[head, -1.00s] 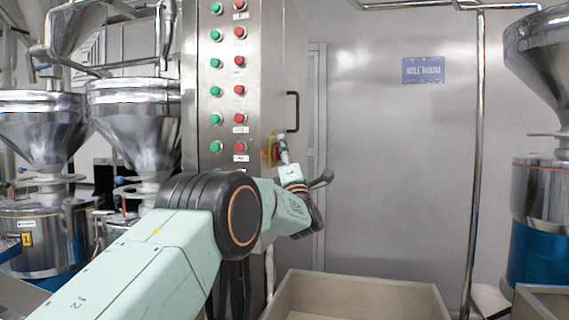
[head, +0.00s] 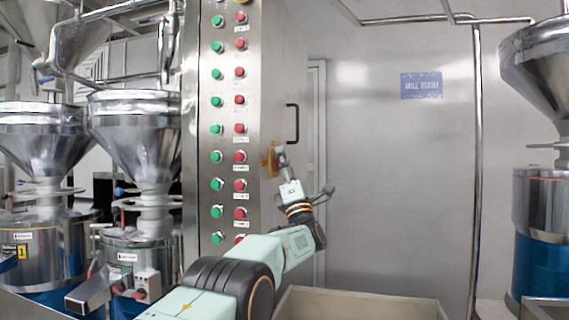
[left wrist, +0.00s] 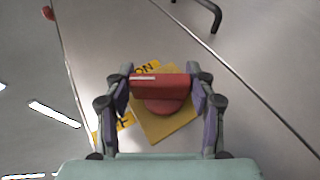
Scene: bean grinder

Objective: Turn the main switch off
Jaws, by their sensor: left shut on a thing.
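The main switch is a red rotary handle (left wrist: 160,87) on a yellow plate (left wrist: 172,132), on the side of the steel control cabinet. In the left wrist view the handle bar lies level across the picture, while the plate looks tilted. An ON label (left wrist: 147,69) shows above the handle, and a partly hidden label ending in F (left wrist: 124,119) shows at lower left. My left gripper (left wrist: 161,88) is shut on the red handle, one finger at each end. In the head view the yellow plate (head: 265,163) shows beside my left gripper (head: 280,158). My right gripper is not in view.
The steel cabinet (head: 262,60) carries columns of green and red buttons and a black door handle (head: 292,123). Steel hoppers (head: 135,135) stand at left, and another (head: 540,80) at right. A beige bin (head: 360,305) sits below my left arm.

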